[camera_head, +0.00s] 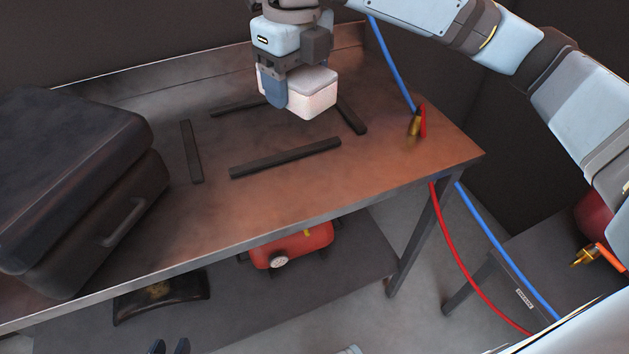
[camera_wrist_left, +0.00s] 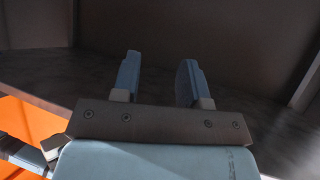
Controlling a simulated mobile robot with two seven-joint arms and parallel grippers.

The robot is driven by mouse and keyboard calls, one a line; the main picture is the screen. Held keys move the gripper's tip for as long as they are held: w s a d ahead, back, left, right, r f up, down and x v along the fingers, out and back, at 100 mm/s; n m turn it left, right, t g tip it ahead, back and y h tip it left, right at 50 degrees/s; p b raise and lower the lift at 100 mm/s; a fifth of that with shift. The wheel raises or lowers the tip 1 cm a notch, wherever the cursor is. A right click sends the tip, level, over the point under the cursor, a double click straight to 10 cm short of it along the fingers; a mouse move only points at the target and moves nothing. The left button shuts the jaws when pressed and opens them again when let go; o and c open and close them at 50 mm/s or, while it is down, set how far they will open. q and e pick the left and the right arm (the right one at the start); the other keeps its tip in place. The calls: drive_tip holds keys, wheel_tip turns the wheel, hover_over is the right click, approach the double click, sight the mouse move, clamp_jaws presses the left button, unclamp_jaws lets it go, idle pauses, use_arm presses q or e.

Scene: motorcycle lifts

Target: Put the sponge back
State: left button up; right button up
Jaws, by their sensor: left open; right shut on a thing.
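The sponge (camera_head: 312,96) is a pale pinkish-white block in the head view, above the back part of the brown workbench (camera_head: 215,215). My right gripper (camera_head: 290,92) comes down from above and is shut on it. A blue finger covers part of the sponge's left side. Dark strips (camera_head: 285,158) on the bench top outline a rectangular area below and around the sponge. The sponge appears raised, but its exact height is hard to tell. My left gripper (camera_head: 169,347) is at the bottom edge, with only its fingertips showing. The left wrist view shows it open and empty (camera_wrist_left: 158,72).
A large dark case (camera_head: 75,170) fills the bench's left side. A red and brass fitting (camera_head: 419,121) stands at the right, near blue and red hoses (camera_head: 452,240). A red tank (camera_head: 292,247) and a dark item (camera_head: 160,297) are on the lower shelf. The bench front is clear.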

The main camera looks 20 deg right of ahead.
drive_tip(key=b, duration=0.3)
hover_over(300, 184)
wheel_tip(300, 184, down, 13)
drive_tip(key=shift+r, duration=0.2)
drive_tip(key=shift+f, duration=0.5)
wheel_tip(300, 184, down, 5)
drive_tip(key=shift+r+b, duration=0.1)
drive_tip(key=shift+b, duration=0.5)
drive_tip(key=shift+f, duration=0.45)
use_arm(q)
drive_tip(key=shift+w+d+t+h, duration=0.2)
drive_tip(key=shift+d+t+h, duration=0.05)
drive_tip(key=shift+t+h, duration=0.05)
use_arm(e)
drive_tip(key=o, duration=0.8)
drive_tip(key=shift+f, duration=0.1)
use_arm(q)
drive_tip(key=shift+f, duration=0.5)
use_arm(e)
drive_tip(key=shift+o, duration=0.2)
use_arm(q)
drive_tip(key=shift+f, duration=0.1)
